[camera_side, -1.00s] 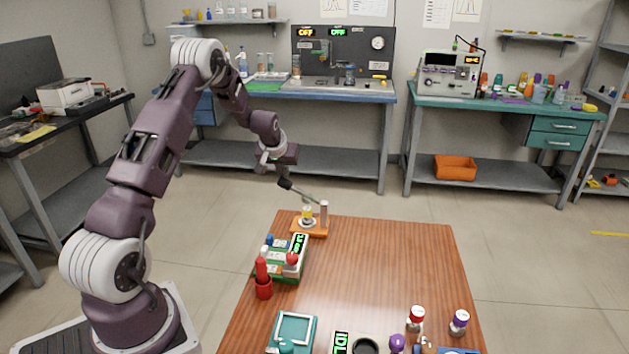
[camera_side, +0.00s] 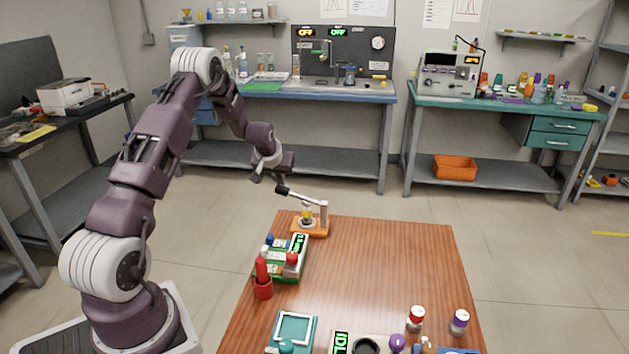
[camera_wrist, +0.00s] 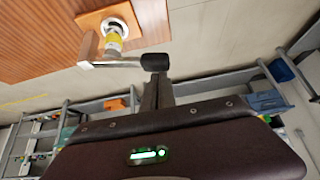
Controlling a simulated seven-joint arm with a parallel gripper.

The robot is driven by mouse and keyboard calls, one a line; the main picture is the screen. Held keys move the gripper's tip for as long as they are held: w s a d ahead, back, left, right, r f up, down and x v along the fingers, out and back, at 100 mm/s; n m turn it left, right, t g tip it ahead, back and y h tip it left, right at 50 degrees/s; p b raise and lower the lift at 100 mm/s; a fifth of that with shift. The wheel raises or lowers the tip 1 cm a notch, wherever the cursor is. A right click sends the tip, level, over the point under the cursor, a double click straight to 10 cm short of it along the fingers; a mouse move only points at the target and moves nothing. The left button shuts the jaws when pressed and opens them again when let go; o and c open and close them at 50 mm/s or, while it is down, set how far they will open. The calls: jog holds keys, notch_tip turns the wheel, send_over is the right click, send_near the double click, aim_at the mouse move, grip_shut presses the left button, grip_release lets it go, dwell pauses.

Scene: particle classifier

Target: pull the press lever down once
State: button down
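The press (camera_side: 311,231) stands on the far left corner of the wooden table, with an orange base and an upright post. Its lever (camera_side: 305,196) runs left from the post, slanting slightly up to a black handle (camera_side: 282,190). A yellow-labelled vial (camera_side: 307,213) is upright on the press under the lever. The wrist view shows the lever (camera_wrist: 115,64), the handle (camera_wrist: 155,62) and the vial (camera_wrist: 114,42). My gripper (camera_wrist: 160,76) looks shut, its dark fingers together at the handle and seemingly touching it. In the side view my gripper (camera_side: 277,182) is just above and left of the handle.
The table's middle is clear.

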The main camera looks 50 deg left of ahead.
jog(key=shift+f, duration=0.15)
jog(key=shift+s+a+f, duration=0.1)
jog(key=shift+s+f, duration=0.1)
jog(key=shift+f, duration=0.65)
jog(key=shift+w+d+r, duration=0.1)
jog(key=shift+r, duration=0.45)
jog(key=shift+w+d+r, duration=0.1)
jog(key=shift+r, duration=0.45)
jog(key=shift+w+d+r, duration=0.2)
jog(key=shift+w+r, duration=0.05)
jog(key=shift+r, duration=0.4)
jog(key=shift+w+d+r, duration=0.2)
jog(key=shift+d+r, duration=0.05)
jog(key=shift+r, duration=0.35)
jog(key=shift+w+d+r, duration=0.2)
jog(key=shift+w+r, duration=0.05)
jog(key=shift+r, duration=0.4)
jog(key=w+d+r, duration=0.2)
jog(key=r, duration=0.3)
jog(key=w+d+r, duration=0.3)
jog(key=r, duration=0.2)
jog(key=shift+r, duration=0.2)
